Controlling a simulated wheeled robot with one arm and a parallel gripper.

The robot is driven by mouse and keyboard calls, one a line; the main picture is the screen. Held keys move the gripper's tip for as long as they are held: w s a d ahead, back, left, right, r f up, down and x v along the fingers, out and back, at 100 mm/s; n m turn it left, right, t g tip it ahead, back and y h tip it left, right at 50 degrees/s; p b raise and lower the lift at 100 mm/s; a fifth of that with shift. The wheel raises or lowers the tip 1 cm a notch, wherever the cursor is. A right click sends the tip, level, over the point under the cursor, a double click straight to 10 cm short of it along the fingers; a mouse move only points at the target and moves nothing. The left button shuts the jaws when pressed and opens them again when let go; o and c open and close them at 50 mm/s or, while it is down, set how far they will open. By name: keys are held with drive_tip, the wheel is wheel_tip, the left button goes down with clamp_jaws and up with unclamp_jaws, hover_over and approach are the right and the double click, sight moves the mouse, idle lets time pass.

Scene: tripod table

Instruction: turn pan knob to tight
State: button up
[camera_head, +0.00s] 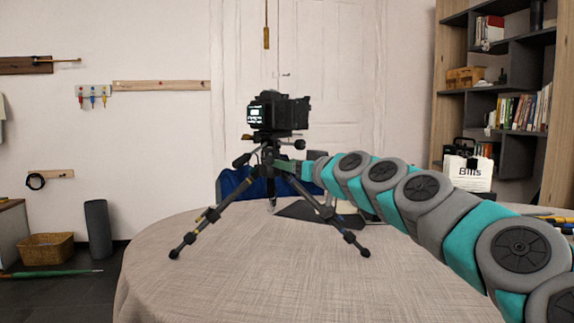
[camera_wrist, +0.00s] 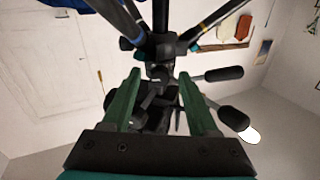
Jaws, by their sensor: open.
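A black tripod (camera_head: 268,158) with a camera (camera_head: 280,112) mounted on top stands on the round table (camera_head: 230,275). In the wrist view, the tripod head (camera_wrist: 158,72) appears upside down, with its legs toward the top. My gripper (camera_head: 284,166) reaches in from the right at the tripod head's height. Its green fingers (camera_wrist: 160,82) are open on either side of dark head parts, with no clear grip on anything. Two dark handles (camera_wrist: 225,74) stick out to the right in the wrist view. I cannot tell which small part is the pan knob; the fingers partly hide that area.
A dark flat object (camera_head: 345,218) lies on the table behind the tripod. A blue chair back (camera_head: 232,182) stands behind the table. A white bag (camera_head: 467,173) and a bookshelf (camera_head: 490,105) are at right. The front of the table is clear.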

drive_tip(key=v, duration=0.7)
drive_tip(key=shift+s+d, duration=0.1)
